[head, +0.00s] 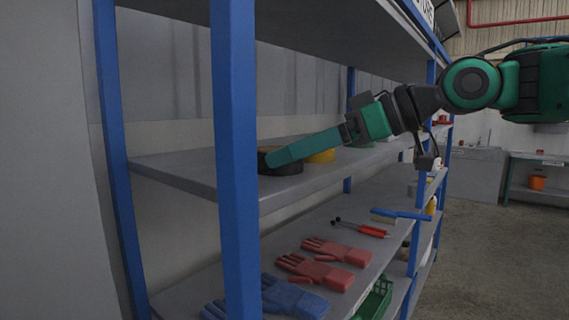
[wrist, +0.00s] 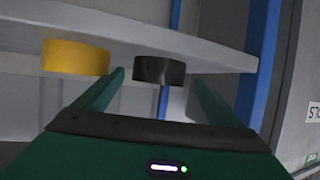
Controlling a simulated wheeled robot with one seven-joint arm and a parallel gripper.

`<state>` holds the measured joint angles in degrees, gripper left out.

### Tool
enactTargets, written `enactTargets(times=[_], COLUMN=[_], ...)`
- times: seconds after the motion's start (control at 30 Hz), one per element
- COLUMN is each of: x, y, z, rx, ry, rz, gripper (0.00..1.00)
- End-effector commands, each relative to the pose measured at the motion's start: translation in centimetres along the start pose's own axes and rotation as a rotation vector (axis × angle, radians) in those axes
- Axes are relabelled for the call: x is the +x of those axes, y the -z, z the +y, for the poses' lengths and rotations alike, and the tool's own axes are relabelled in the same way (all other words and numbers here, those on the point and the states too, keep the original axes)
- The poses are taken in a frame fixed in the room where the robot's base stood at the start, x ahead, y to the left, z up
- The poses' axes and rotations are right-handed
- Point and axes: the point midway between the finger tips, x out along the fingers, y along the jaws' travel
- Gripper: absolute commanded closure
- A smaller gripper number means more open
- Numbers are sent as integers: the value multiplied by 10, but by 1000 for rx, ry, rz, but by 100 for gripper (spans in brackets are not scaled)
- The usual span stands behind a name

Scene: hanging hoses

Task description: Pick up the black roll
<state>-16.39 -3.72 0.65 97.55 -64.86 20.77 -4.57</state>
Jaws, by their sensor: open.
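The black roll (head: 283,166) sits on the upper shelf of the blue-posted rack in the head view, partly hidden behind my gripper finger. In the wrist view the black roll (wrist: 159,71) lies ahead of the gap between my two fingers, nearer the left one. My gripper (head: 270,162) is open and reaches over the shelf from the right. The fingers (wrist: 157,76) are spread and nothing is held between them. I cannot tell whether a finger touches the roll.
A yellow roll (wrist: 76,58) stands just left of the black roll in the wrist view. A blue post (head: 234,160) rises near the shelf's left end. The lower shelf holds red gloves (head: 316,270), blue gloves (head: 292,298) and tools. Bare shelf (head: 180,168) lies left of the black roll.

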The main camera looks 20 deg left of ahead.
Motion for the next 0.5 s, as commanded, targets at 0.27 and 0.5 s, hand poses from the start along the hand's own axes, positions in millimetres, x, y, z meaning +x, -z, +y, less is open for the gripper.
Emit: enactTargets(times=[0.27,0.5], x=[35,38], y=[-2,-2], z=[1,2], rx=[1,1], ry=[2,1], rz=[0,-1], gripper=[10,10])
